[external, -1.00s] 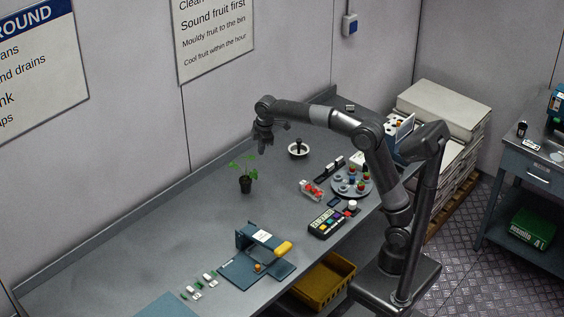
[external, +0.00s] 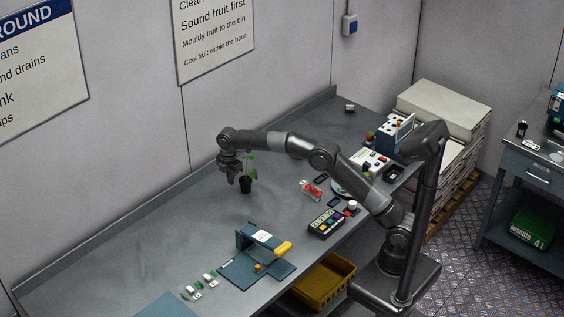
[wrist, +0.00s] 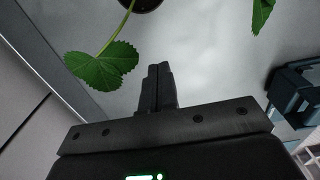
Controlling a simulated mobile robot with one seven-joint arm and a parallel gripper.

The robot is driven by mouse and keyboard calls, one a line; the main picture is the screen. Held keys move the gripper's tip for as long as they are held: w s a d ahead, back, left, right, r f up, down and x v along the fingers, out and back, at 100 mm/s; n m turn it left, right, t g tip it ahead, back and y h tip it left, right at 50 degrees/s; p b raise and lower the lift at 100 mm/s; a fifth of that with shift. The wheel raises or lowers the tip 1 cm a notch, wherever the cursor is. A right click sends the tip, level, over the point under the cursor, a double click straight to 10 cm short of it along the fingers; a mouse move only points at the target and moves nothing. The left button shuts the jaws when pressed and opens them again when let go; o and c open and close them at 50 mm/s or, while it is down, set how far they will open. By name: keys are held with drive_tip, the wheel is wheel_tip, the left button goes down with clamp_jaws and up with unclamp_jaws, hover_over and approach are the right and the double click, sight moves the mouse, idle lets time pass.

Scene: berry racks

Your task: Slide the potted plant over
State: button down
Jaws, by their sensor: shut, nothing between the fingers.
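The potted plant, a small black pot (external: 246,185) with a few green leaves, stands upright on the grey bench. My gripper (external: 232,180) is shut and empty, just left of the plant in the external view, pointing down. Whether it touches the pot cannot be told. In the wrist view the shut fingers (wrist: 158,85) point toward the bench, with one leaf (wrist: 104,66) to their left and another at the top right. Only the edge of the black pot (wrist: 142,4) shows at the top.
The bench (external: 130,240) is clear to the left of the plant. A blue stand with a yellow handle (external: 283,248) is at the front. The wall runs behind.

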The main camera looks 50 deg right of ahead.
wheel_tip(320, 180, down, 6)
drive_tip(key=shift+r, duration=0.1)
drive_tip(key=d, duration=0.2)
drive_tip(key=shift+d, duration=1)
drive_tip(key=shift+d, duration=0.1)
drive_tip(key=d, duration=2)
drive_tip(key=shift+d, duration=0.15)
